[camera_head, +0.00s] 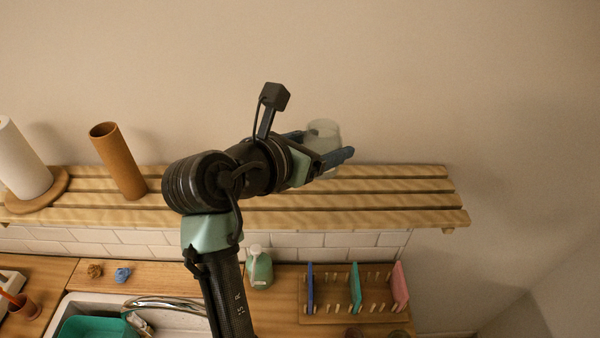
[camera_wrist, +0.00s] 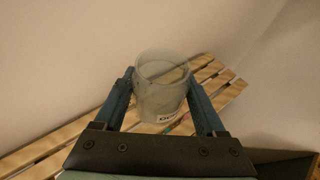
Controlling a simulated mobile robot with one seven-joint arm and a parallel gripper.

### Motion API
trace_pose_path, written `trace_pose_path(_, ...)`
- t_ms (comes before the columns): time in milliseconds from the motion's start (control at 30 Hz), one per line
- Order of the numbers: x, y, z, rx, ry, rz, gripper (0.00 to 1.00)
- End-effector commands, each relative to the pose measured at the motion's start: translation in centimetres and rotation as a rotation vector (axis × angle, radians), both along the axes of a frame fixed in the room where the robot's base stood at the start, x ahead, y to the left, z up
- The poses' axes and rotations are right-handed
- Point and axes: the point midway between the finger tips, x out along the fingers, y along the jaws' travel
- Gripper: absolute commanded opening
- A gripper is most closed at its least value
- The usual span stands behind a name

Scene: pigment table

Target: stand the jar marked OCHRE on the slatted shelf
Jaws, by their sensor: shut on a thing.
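A clear glass jar (camera_wrist: 161,92) is between the two blue fingers of my gripper (camera_wrist: 162,100) in the wrist view. A white label with dark letters shows low on its side; only part can be read, and it looks like the start of "OCHRE". In the head view the jar (camera_head: 323,138) is at the right end of my gripper (camera_head: 322,154), over the slatted shelf (camera_head: 400,198). It looks upright. I cannot tell whether its base touches the slats, as my gripper hides it.
A brown cardboard tube (camera_head: 118,162) and a white paper roll on a round base (camera_head: 28,170) stand on the shelf's left part. The shelf's right part is clear. Below are a green bottle (camera_head: 259,268), a peg rack (camera_head: 340,312) with coloured boards, and a sink.

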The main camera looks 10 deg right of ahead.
Motion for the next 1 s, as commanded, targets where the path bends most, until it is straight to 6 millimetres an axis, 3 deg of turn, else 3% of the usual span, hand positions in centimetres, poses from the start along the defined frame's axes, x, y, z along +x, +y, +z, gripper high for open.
trace_pose_path(100,-0.1,0.0,-2.2,-0.001,0.007,0.0,0.13)
trace_pose_path(500,-0.1,0.0,-7.1,-0.001,0.004,0.0,0.13)
trace_pose_path(900,0.0,0.0,-8.0,0.001,-0.001,0.0,0.13)
trace_pose_path(933,0.0,0.0,-8.0,0.001,-0.001,0.0,0.76)
trace_pose_path(1000,0.0,0.0,-8.0,0.001,-0.001,0.0,0.89)
